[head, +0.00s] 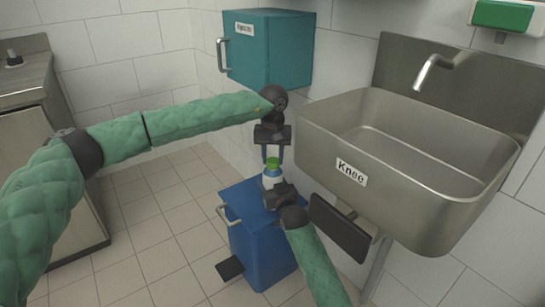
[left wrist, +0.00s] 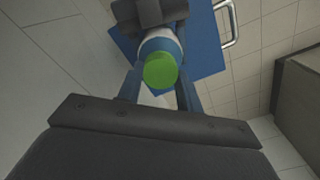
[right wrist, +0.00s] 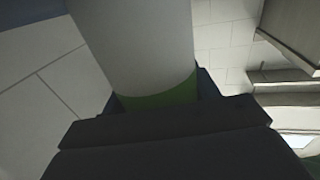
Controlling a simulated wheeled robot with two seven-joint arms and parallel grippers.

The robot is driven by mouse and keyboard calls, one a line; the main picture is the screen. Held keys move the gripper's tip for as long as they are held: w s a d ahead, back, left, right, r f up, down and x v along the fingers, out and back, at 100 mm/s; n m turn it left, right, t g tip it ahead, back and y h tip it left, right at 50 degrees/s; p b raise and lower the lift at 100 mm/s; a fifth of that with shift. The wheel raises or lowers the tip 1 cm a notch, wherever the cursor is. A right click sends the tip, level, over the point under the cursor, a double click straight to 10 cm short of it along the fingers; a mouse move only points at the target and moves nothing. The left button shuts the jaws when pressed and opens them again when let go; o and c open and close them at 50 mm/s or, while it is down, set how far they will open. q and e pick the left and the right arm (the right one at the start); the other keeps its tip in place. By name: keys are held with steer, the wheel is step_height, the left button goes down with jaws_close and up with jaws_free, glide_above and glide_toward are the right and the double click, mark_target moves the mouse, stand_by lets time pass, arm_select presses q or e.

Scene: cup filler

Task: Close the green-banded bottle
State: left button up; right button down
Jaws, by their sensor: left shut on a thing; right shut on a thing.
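The green-banded bottle (head: 271,181) is white and stands roughly upright above the blue bin. My right gripper (head: 277,193) is shut on its body from the near side. In the right wrist view the white body (right wrist: 135,40) fills the top, with the green band (right wrist: 165,100) between the fingers. A green cap (head: 272,161) is in line with the bottle's top; it shows as a round disc in the left wrist view (left wrist: 160,71). My left gripper (head: 272,158) points down from above, shut on the cap. I cannot tell whether the cap is seated on the bottle.
The blue bin (head: 262,245) with a pedal stands below. A steel sink (head: 420,200) labelled "Knee" is close on the right. A teal wall cabinet (head: 270,50) hangs behind the left arm. A steel counter (head: 40,130) is at far left. The tiled floor between is clear.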

arm_select(q)
steer(key=m, duration=0.4)
steer(key=shift+m, duration=0.3)
steer(key=m, duration=0.3)
steer(key=shift+m, duration=0.4)
steer(key=o, duration=1)
steer(key=shift+c, duration=0.2)
steer(key=shift+d+r, duration=0.1)
steer(key=shift+r, duration=2.15)
steer(key=shift+c, duration=0.2)
